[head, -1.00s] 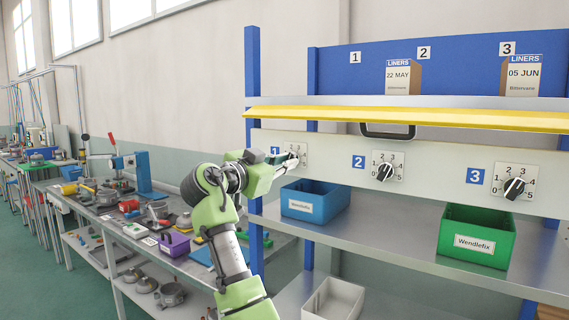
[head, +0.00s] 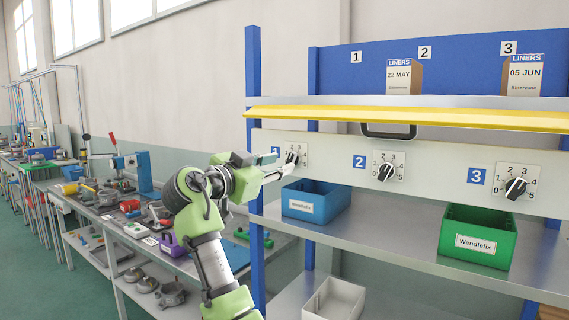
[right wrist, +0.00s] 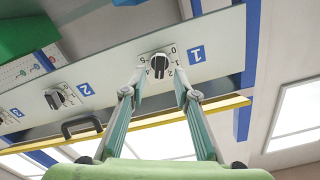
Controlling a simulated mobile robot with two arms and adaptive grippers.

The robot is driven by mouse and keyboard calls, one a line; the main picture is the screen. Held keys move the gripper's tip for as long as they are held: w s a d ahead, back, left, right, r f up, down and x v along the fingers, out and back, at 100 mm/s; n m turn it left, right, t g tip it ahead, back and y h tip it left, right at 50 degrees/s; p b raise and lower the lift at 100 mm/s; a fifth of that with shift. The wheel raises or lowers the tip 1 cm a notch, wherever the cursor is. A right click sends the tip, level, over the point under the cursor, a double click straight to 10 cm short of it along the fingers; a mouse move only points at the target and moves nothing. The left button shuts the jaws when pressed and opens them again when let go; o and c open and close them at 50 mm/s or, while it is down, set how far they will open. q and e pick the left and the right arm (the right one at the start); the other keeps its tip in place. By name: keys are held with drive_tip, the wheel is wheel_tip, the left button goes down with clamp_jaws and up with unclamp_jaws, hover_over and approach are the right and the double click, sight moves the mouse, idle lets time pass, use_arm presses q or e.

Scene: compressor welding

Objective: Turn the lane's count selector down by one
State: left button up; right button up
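A white panel (head: 435,178) carries three black count selectors marked 1, 2 and 3, each on a numbered dial. Selector 1 (head: 292,158) is at the panel's left end and also shows in the right wrist view (right wrist: 158,65), where its dial appears upside down. Its exact reading is too small to tell. My right gripper (head: 277,166) is just left of and in front of selector 1. In the right wrist view its fingers (right wrist: 158,86) are spread on either side of the knob, apart from it and empty. Selector 2 (head: 385,172) and selector 3 (head: 515,187) stand clear. My left gripper is not in view.
A yellow-edged shelf (head: 410,118) with liner boxes is above the panel. A blue bin (head: 312,203) and a green bin (head: 478,238) sit on the shelf below. A blue post (head: 254,80) stands close to my right gripper. A cluttered workbench (head: 185,263) runs along the left.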

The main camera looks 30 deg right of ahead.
drive_tip(key=v, duration=0.8)
drive_tip(key=shift+s, duration=0.1)
